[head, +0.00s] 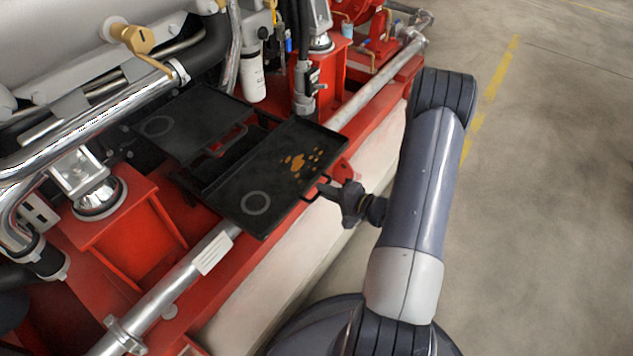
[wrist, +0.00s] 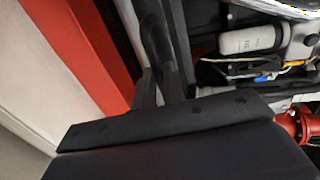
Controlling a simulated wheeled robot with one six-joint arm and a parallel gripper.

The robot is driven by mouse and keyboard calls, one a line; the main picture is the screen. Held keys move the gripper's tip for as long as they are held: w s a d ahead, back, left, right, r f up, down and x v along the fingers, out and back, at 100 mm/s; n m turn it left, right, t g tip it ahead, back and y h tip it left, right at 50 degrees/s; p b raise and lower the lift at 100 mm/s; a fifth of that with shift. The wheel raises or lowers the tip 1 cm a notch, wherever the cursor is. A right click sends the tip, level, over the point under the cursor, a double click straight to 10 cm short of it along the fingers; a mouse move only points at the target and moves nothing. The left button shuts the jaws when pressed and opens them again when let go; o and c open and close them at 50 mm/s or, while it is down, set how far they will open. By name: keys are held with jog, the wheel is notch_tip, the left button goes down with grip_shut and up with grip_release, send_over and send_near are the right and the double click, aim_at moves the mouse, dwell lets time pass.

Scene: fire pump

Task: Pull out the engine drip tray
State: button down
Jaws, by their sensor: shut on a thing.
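A black, shallow drip tray (head: 275,170) with a ring mark and several orange-brown spots sticks out over the red frame and the silver pipe in the head view. A handle (head: 316,191) is on its near right edge. My gripper (head: 328,191) is shut on this handle. In the wrist view my gripper (wrist: 158,92) shows from close up, with a dark bar between its fingers; the tray's floor cannot be made out there. A second black tray (head: 195,115) with a ring mark and its own handle lies further in, behind the first.
The red frame (head: 120,225) and a silver pipe (head: 375,85) run along the engine side. A white filter (head: 253,75) and hoses stand behind the trays. The pale base wall (head: 285,265) is below. Concrete floor (head: 550,200) at the right is clear.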

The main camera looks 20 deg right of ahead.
jog(key=shift+s+d, duration=0.15)
jog(key=shift+s, duration=0.1)
jog(key=c, duration=1.5)
grip_release()
jog(key=shift+d, duration=0.1)
jog(key=p+v, duration=0.3)
jog(key=v, duration=0.7)
jog(key=shift+s+r, duration=0.15)
jog(key=shift+s, duration=0.2)
jog(key=shift+w, duration=0.1)
jog(key=b+x, duration=0.3)
jog(key=x, duration=0.7)
jog(key=shift+w, duration=0.35)
